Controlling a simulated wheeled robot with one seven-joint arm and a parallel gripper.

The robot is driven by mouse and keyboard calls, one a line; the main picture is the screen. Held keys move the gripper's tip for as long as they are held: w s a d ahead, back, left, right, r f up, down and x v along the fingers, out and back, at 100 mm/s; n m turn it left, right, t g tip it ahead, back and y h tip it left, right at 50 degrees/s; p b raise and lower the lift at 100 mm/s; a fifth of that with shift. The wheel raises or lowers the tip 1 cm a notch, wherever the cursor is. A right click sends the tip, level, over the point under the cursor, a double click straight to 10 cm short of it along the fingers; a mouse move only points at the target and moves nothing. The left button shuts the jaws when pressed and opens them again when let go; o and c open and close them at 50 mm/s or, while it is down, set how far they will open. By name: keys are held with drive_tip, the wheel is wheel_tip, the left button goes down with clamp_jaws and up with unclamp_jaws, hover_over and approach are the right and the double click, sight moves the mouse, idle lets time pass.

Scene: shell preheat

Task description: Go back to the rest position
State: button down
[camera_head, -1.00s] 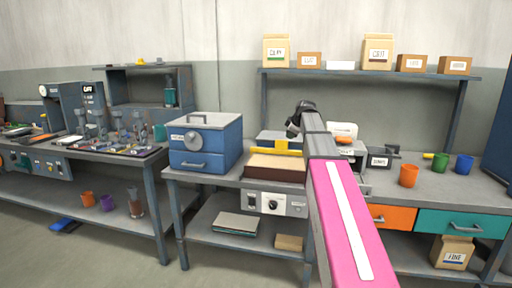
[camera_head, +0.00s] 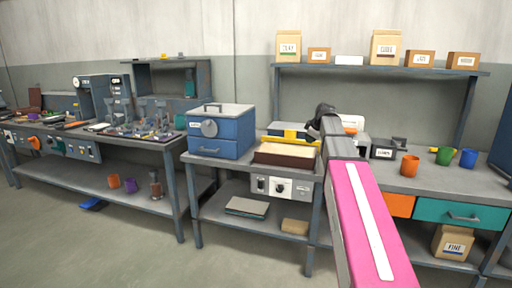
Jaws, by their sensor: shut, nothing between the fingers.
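My pink and grey arm reaches up from the lower right, over the front of the middle bench (camera_head: 225,170). My gripper (camera_head: 322,114) is the dark end of the arm, raised in front of the back wall. It is shut and holds nothing that I can see. Its fingertips are small and partly hidden by the wrist. Part of the bench behind my arm is hidden.
A blue box with a dial (camera_head: 221,137) stands left of a brown tray with pale contents (camera_head: 285,155). An orange cup (camera_head: 410,166), a green cup (camera_head: 445,156) and a blue cup (camera_head: 468,158) stand at right. A shelf (camera_head: 380,70) holds boxes above.

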drive_tip(key=s+a+f+m+g, duration=0.1)
drive_tip(key=s+f+m, duration=0.1)
drive_tip(key=s+f, duration=0.45)
drive_tip(key=s+a+f+m+g+h, duration=0.1)
drive_tip(key=s+a+f+m, duration=0.15)
drive_tip(key=f, duration=0.65)
drive_tip(key=s+a+f+m+g, duration=0.1)
drive_tip(key=s+f+m, duration=0.1)
drive_tip(key=s+f, duration=0.4)
drive_tip(key=s+f+m+g, duration=0.1)
drive_tip(key=s+f+m, duration=0.1)
drive_tip(key=s+f, duration=0.6)
drive_tip(key=s+a+f+m+g+h, duration=0.1)
drive_tip(key=s+f+m+g, duration=0.1)
drive_tip(key=s+f, duration=0.5)
drive_tip(key=shift+s+a+f+m, duration=0.3)
drive_tip(key=shift+s+f+m, duration=0.05)
drive_tip(key=shift+s+m, duration=0.5)
